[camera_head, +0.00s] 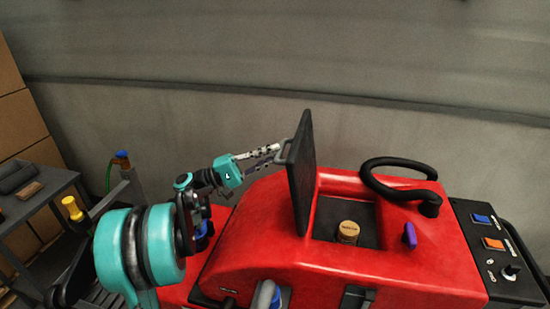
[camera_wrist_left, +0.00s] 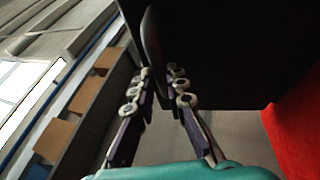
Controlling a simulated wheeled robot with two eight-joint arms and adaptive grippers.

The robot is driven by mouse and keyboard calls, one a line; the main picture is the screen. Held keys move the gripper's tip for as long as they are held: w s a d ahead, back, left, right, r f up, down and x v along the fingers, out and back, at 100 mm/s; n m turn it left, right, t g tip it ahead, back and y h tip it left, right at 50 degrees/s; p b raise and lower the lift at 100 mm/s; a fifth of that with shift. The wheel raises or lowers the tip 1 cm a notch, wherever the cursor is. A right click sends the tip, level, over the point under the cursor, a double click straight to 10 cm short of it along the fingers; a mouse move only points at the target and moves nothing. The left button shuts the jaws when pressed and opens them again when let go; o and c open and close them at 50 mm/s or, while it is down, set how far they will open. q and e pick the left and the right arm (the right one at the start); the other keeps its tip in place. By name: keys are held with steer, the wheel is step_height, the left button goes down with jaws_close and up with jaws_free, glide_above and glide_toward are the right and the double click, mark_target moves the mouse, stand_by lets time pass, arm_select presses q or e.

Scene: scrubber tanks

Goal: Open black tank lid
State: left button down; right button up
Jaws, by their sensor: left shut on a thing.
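The black tank lid (camera_head: 301,175) stands upright, raised along the left side of an opening (camera_head: 328,222) in the red machine (camera_head: 270,245). The lid's handle (camera_head: 284,151) is on its left face. My left gripper (camera_head: 276,153) comes in from the left and is shut on that handle. In the left wrist view, the fingers (camera_wrist_left: 160,84) are on either side of the dark handle (camera_wrist_left: 152,40), with the lid's black face (camera_wrist_left: 230,50) beyond them. My right gripper is not in view.
A wooden-looking cap (camera_head: 348,230) sits inside the opening. A black hose (camera_head: 400,168) arches at its right, near a purple tab (camera_head: 410,235). A control panel (camera_head: 495,250) is at the far right. A grey cart (camera_head: 40,195) stands left; a wall is behind.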

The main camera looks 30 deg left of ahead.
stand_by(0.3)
arm_select(q)
steer(key=c, duration=1.5)
jaws_free()
steer(key=shift+c, duration=0.2)
steer(key=v, duration=1.2)
steer(key=shift+f, duration=0.2)
